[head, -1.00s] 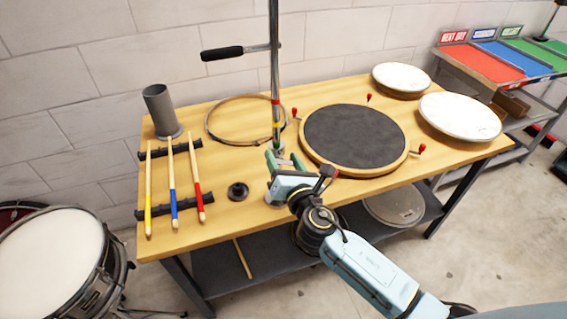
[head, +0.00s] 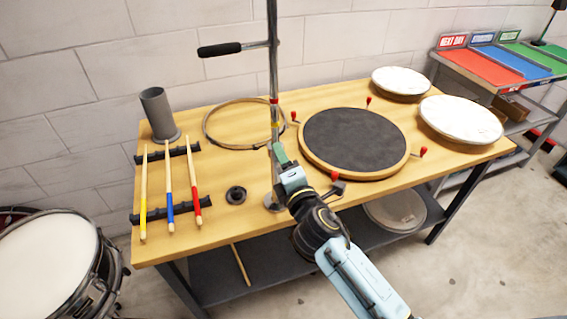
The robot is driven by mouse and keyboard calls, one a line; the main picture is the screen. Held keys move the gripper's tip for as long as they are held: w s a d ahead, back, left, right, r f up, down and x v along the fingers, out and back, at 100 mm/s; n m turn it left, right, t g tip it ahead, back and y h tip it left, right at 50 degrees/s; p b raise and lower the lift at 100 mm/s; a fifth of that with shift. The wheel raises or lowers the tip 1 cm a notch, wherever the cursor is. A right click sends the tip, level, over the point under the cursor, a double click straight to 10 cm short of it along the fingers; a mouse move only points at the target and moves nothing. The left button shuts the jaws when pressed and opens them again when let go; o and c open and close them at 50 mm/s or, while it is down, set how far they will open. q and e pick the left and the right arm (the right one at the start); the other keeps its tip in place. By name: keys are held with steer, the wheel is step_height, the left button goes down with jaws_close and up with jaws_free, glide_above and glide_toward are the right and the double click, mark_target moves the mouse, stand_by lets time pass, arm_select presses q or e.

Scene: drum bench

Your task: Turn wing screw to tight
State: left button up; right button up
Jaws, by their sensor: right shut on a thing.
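A vertical metal post (head: 273,65) stands on the bench, with a black-handled side arm (head: 222,49) near its top. It carries a red band (head: 274,101) and a yellow band (head: 275,125) lower down. My right gripper (head: 278,152) is at the lower part of the post, below the yellow band. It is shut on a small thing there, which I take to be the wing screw. The screw itself is hidden by the fingers, so its angle cannot be told. My left gripper is not in view.
A dark round pad with red clamps (head: 352,142) lies right of the post. A hoop (head: 225,122), a black ring (head: 236,195), a grey cup (head: 158,112) and drumsticks on racks (head: 168,190) are on the left. Two white drumheads (head: 461,117) lie at the right.

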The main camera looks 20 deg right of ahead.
steer(key=shift+m, duration=0.6)
steer(key=o, duration=1)
steer(key=s+b, duration=0.1)
steer(key=s, duration=1.2)
steer(key=shift+s+d, duration=0.2)
